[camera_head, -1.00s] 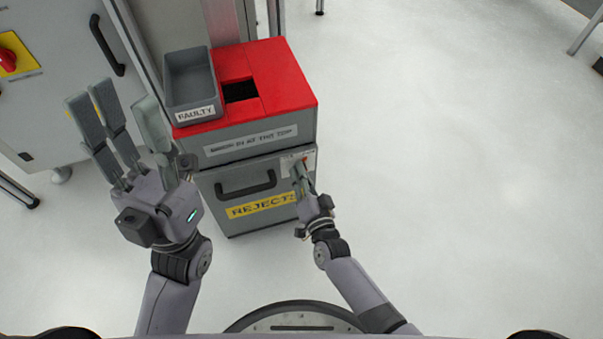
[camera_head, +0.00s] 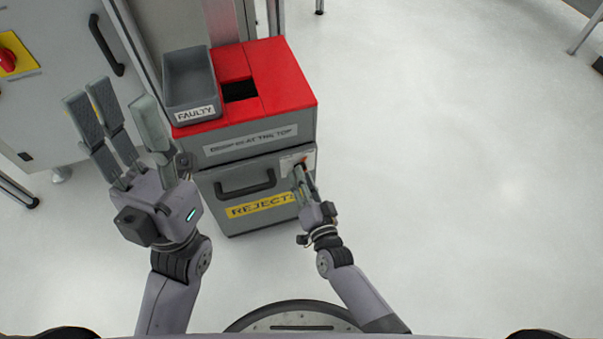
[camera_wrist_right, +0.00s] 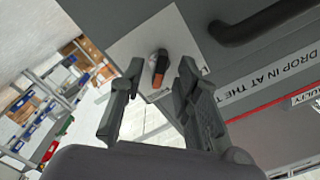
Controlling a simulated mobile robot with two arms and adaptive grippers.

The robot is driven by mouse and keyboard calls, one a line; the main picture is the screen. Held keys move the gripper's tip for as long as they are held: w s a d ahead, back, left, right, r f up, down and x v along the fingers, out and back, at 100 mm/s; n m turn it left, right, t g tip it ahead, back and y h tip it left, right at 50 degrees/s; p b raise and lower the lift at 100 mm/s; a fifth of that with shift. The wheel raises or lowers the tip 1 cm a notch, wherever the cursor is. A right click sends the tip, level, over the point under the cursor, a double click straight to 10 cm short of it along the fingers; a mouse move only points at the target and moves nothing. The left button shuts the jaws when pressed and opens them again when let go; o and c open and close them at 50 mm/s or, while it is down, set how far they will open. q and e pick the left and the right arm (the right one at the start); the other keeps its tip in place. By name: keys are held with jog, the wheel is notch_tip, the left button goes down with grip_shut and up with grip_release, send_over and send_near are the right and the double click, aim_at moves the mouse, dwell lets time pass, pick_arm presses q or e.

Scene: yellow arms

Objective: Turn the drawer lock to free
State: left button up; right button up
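The drawer lock (camera_wrist_right: 158,68) is a small knob with an orange-brown face and a dark and metallic body, on a pale plate (camera_wrist_right: 133,42) on the drawer front. In the head view the plate (camera_head: 287,164) is at the upper right of the grey REJECTS drawer (camera_head: 225,214), and the knob shows as a small red spot. My right gripper (camera_wrist_right: 161,65) is open, its fingers on either side of the knob in the wrist view, with visible gaps. It shows in the head view (camera_head: 301,171) close to the plate. My left gripper (camera_head: 115,108) is open and empty, left of the unit.
The drawer has a dark handle (camera_head: 246,184), also in the wrist view (camera_wrist_right: 262,20). Above it are a red top (camera_head: 285,75) with a square opening and a grey FAULTY bin (camera_head: 190,75). A grey cabinet (camera_head: 60,110) stands left. Floor on the right is clear.

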jog(key=v, duration=1)
jog(key=shift+r, duration=0.1)
